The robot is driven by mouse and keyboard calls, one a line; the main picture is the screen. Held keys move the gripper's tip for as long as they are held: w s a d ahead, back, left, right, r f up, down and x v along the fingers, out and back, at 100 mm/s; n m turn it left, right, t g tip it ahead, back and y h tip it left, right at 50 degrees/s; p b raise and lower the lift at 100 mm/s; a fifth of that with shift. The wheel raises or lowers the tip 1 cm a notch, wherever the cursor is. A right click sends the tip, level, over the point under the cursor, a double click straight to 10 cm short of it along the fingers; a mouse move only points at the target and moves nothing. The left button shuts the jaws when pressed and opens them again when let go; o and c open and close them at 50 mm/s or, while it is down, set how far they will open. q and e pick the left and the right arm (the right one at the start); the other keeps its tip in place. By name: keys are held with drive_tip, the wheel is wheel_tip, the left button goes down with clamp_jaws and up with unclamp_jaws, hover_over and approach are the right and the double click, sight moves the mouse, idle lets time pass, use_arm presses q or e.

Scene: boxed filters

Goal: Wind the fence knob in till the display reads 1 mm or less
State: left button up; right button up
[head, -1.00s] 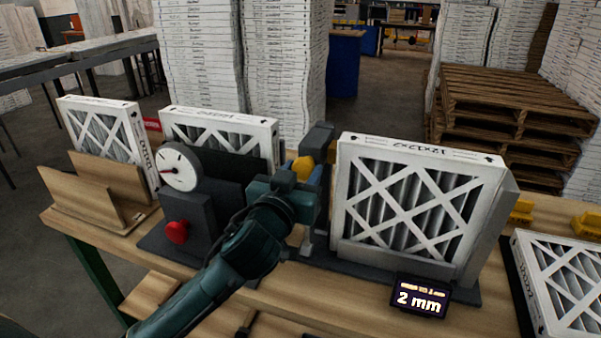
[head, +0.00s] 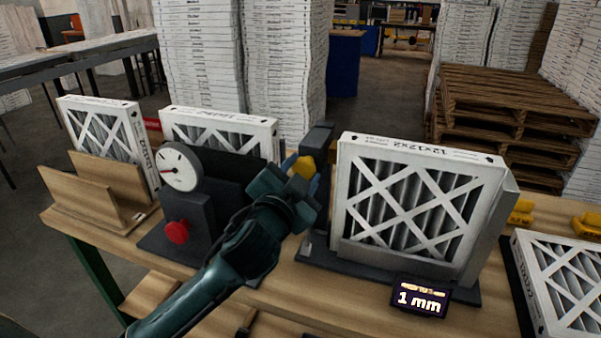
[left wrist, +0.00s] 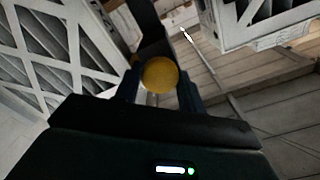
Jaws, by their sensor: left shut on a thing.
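The fence knob is a yellow ball-like knob (head: 304,167) at the left side of the fence; it also shows in the left wrist view (left wrist: 160,73). My left gripper (head: 297,180) is shut on it, with a finger on each side of the knob in the left wrist view. The display (head: 419,298) at the bench's front reads 1 mm. A white-framed boxed filter (head: 412,205) stands upright in the grey fixture behind the display. My right gripper is not in view.
A dial gauge (head: 180,168) and a red knob (head: 177,232) stand left of my arm. More filters stand in a wooden rack (head: 85,195) at the left, and one lies at the right edge (head: 565,285). Pallets (head: 510,110) are stacked behind.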

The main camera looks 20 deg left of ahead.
use_arm(q)
drive_tip(key=shift+r+m, duration=0.1)
drive_tip(key=shift+m, duration=1.8)
drive_tip(key=o, duration=1)
drive_tip(key=shift+c, duration=0.2)
